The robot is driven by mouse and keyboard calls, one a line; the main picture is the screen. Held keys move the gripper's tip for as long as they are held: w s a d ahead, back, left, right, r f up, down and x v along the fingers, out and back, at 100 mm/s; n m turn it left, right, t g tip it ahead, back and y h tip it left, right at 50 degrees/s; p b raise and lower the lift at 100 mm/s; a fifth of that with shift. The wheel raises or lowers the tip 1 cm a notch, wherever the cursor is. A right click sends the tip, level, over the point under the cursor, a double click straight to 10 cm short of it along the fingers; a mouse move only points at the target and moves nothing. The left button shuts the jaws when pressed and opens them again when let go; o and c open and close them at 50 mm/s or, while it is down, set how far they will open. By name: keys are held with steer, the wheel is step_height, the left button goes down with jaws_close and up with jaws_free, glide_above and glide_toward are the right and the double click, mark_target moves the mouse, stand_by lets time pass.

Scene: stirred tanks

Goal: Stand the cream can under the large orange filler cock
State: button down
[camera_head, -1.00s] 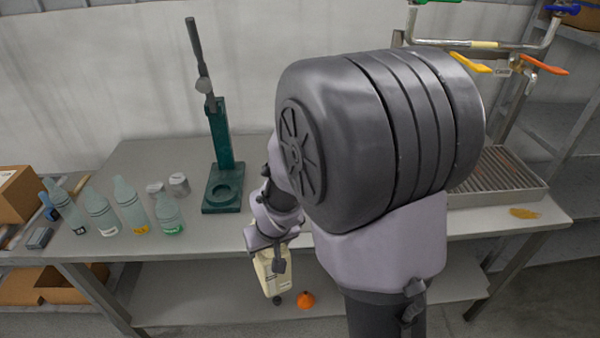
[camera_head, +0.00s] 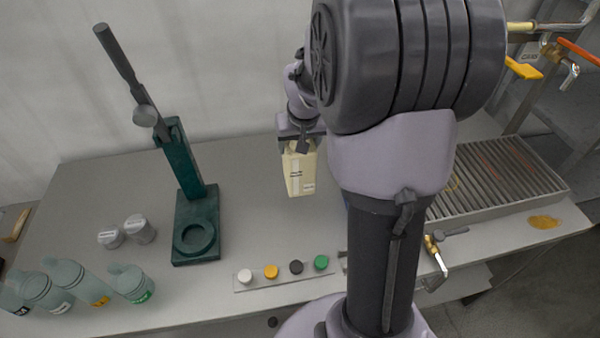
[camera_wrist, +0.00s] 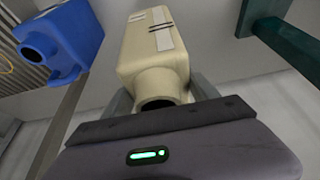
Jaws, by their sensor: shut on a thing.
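The cream can (camera_head: 299,170) has a white label and hangs about upright from my gripper (camera_head: 301,140), over or above the middle of the bench. My gripper is shut on it near its neck. In the wrist view the cream can (camera_wrist: 150,45) sits between the fingers of my gripper (camera_wrist: 162,98), with its open mouth facing the camera. An orange lever (camera_head: 580,52) is at the upper right edge, by a metal cock (camera_head: 570,76). My arm stands between the can and that side, hiding part of the bench.
A slatted drain tray (camera_head: 500,180) lies at the right, below the levers; a yellow lever (camera_head: 524,68) is beside the orange one. A green press (camera_head: 190,200) stands left of the can. Bottles (camera_head: 70,283) stand front left. A blue can (camera_wrist: 62,42) shows in the wrist view.

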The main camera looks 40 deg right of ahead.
steer(key=f+b, duration=0.1)
steer(key=f, duration=0.2)
steer(key=f+b, duration=0.1)
steer(key=f, duration=0.2)
steer(key=f+b, duration=0.1)
steer(key=f, duration=0.2)
steer(key=shift+s+a+f, duration=0.2)
steer(key=shift+s+f, duration=0.1)
steer(key=shift+f, duration=0.05)
steer(key=shift+f, duration=0.2)
steer(key=shift+c, duration=1.1)
jaws_free()
